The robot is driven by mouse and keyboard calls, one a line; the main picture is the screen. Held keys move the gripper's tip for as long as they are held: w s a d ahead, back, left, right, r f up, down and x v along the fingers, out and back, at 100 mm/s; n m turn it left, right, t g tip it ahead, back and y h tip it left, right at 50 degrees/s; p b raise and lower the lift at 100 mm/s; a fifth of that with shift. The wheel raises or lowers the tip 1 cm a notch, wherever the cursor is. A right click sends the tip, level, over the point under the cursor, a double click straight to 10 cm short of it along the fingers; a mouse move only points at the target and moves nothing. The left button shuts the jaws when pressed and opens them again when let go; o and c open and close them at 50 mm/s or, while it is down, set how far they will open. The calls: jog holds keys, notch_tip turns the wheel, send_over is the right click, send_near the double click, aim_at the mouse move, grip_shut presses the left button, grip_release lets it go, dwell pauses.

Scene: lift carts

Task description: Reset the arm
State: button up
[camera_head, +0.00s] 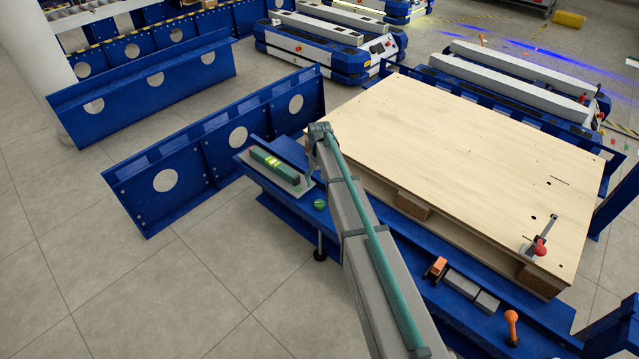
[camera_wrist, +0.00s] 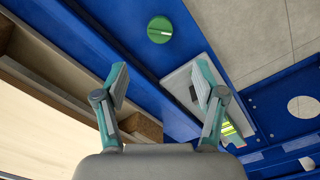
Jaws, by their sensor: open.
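My gripper (camera_wrist: 161,88) shows in the wrist view with its two teal-tipped fingers spread wide apart. Nothing is held between them. Below and beyond the fingers lie the blue rail shelf and a light metal plate, partly behind the right finger. In the head view my grey arm reaches up from the bottom centre to beside the wooden platform, bent at its top; the gripper itself is hidden there.
A wooden platform (camera_head: 470,160) lies right of my arm. A dark green box (camera_head: 274,167) and a green knob (camera_head: 320,204) are on the blue shelf. An orange-handled clamp (camera_head: 511,325) stands at right. Blue perforated barriers (camera_head: 215,145) stand left; open floor lies front left.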

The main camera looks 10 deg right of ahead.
jog(key=shift+w, duration=0.1)
jog(key=s+f+g+p, duration=0.15)
jog(key=s+f, duration=0.25)
jog(key=s, duration=0.7)
jog(key=s+f+p, duration=0.2)
jog(key=s+f, duration=0.2)
jog(key=s, duration=0.7)
jog(key=s+f+g+p, duration=0.1)
jog(key=s+f, duration=0.3)
jog(key=s, duration=0.6)
jog(key=s+g+p, duration=0.4)
jog(key=s+p, duration=0.2)
jog(key=s, duration=2.4)
jog(key=shift+s+r, duration=0.2)
jog(key=shift+r, duration=0.2)
jog(key=shift+f, duration=0.1)
